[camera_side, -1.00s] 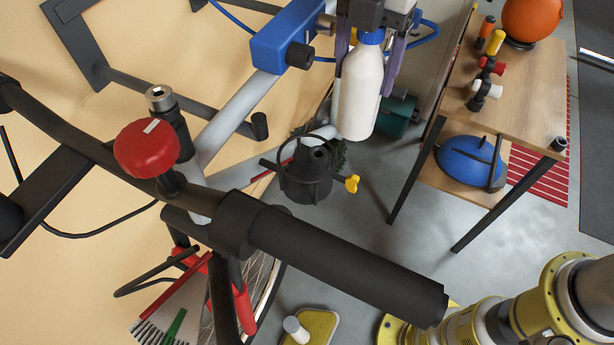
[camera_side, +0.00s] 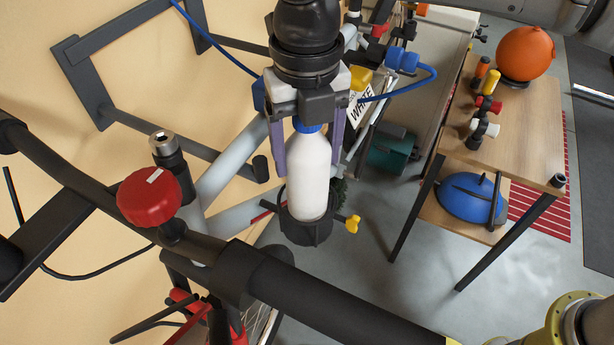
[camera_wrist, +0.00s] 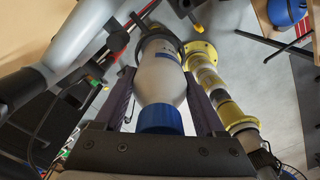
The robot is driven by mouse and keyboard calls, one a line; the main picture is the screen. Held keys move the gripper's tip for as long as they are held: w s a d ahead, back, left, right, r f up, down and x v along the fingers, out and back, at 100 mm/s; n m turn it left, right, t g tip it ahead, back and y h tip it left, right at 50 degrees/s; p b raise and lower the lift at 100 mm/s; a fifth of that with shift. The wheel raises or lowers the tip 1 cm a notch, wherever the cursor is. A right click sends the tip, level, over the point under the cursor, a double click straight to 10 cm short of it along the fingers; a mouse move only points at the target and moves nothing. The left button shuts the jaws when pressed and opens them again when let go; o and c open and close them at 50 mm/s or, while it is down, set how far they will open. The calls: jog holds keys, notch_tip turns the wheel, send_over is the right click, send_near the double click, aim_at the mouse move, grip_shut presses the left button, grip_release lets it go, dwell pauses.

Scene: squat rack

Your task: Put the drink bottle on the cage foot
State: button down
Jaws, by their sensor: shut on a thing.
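The drink bottle (camera_side: 309,178) is white with a blue cap, upright or nearly so in the side view. My gripper (camera_side: 308,168) is shut on it from above, one purple-grey finger on each side. The black bottle cage (camera_side: 306,231), with a yellow knob, is below it. The bottle's lower end overlaps the cage's ring in the side view; I cannot tell whether it rests on the foot, which is hidden. The wrist view shows the white bottle (camera_wrist: 160,75) between the fingers, its blue cap nearest the camera, and part of a dark ring around its far end.
A thick black bar (camera_side: 330,300) with a red knob (camera_side: 149,196) crosses the foreground. Pale grey tubes (camera_side: 232,162) stand left of the bottle. A wooden table (camera_side: 530,125) with an orange ball (camera_side: 526,53) is at right. Open floor lies between table and cage.

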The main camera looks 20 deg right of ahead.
aim_at(307, 176)
jog(key=shift+f, duration=2.25)
jog(key=shift+f, duration=0.1)
grip_release()
jog(key=shift+f, duration=0.1)
notch_tip(307, 176, up, 11)
jog(key=shift+w+r, duration=0.1)
jog(key=shift+r, duration=0.55)
